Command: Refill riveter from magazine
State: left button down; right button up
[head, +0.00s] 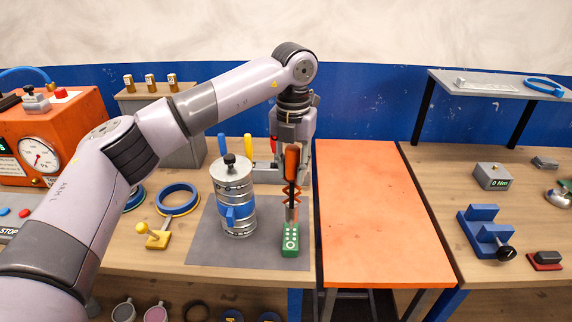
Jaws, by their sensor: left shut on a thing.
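My left gripper (292,142) points down above the grey mat and is shut on the riveter (291,162), near its orange upper part. The riveter hangs upright, with orange zigzag links below the grip. Its lower end is right over the green magazine (290,242), a small block with pale round holes in its top. I cannot tell whether the riveter's tip touches the magazine or is just above it. The magazine stands at the right front of the grey mat (259,252). My right gripper is not in view.
A silver duct (234,200) with a blue clamp stands on the mat left of the riveter. Blue rings (178,190) and a yellow tool (154,236) lie farther left. Behind is a rack with coloured handles (248,148). The orange table (375,215) on the right is clear.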

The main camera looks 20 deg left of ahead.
aim_at(291, 192)
pick_arm(q)
jog(key=shift+s, duration=0.2)
jog(key=shift+f+b, duration=0.5)
notch_tip(291, 192, down, 4)
jog(key=b, duration=0.2)
jog(key=shift+b, duration=0.3)
jog(key=shift+f, duration=0.25)
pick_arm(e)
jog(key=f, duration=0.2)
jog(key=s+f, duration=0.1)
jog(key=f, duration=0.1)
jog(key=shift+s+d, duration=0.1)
pick_arm(q)
jog(key=shift+f+b, duration=0.2)
jog(key=shift+b, duration=0.15)
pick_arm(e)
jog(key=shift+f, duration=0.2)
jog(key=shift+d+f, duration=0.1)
pick_arm(q)
jog(key=shift+f+b, duration=0.4)
jog(key=shift+f, duration=0.05)
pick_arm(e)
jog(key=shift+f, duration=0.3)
